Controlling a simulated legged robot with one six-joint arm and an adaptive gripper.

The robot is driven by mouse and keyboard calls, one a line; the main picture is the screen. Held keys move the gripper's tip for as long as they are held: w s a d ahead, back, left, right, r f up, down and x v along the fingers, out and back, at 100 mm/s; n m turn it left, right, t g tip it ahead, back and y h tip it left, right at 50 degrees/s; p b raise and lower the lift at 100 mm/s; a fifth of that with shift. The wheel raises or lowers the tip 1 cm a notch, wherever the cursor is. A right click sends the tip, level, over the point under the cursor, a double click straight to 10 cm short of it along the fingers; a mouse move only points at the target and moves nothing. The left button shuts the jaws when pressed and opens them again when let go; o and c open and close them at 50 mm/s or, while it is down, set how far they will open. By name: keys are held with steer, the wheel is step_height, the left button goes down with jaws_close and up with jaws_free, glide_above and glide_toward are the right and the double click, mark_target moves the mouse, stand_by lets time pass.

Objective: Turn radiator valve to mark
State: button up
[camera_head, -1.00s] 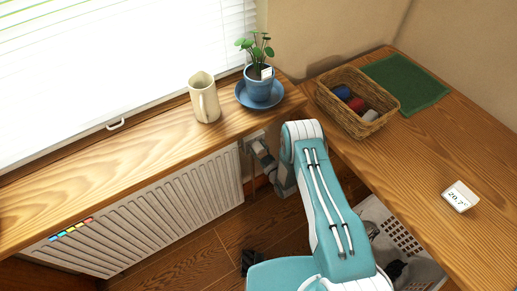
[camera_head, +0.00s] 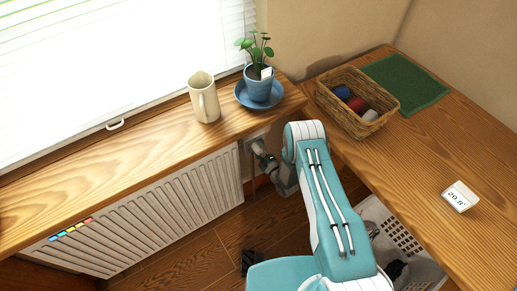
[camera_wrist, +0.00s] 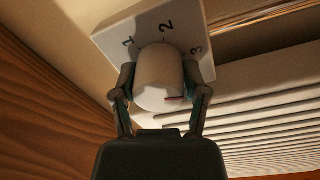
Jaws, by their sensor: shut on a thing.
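The radiator valve is a white round knob (camera_wrist: 160,78) in the middle of the wrist view. It stands on a pale plate (camera_wrist: 110,38) with the figures 1, 2 and 3 on it; the 2 is above the knob and the 3 to its right. A short red line shows at the knob's lower right edge. My gripper (camera_wrist: 160,82) is shut on the knob, one finger on each side. In the head view my gripper (camera_head: 262,154) is at the radiator's right end, under the sill, and the knob is hard to make out there.
The ribbed radiator (camera_head: 170,215) is left of my gripper, with coloured tabs on it. Above, the wooden sill (camera_head: 60,205) holds a cream jug (camera_head: 204,98) and a potted plant (camera_head: 258,85). The desk (camera_head: 430,150) at right bears a basket (camera_head: 335,108) and a small display (camera_head: 460,197).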

steer(key=shift+s+a+f+n, duration=0.1)
steer(key=shift+s+f+n, duration=0.05)
steer(key=shift+n, duration=0.95)
steer(key=o, duration=1.1)
steer(key=shift+f, duration=0.1)
steer(key=shift+o, duration=0.2)
steer(key=shift+a, duration=0.1)
steer(key=shift+s+d, duration=0.1)
steer(key=shift+d, duration=0.15)
steer(key=v, duration=1.1)
steer(key=shift+s, duration=0.2)
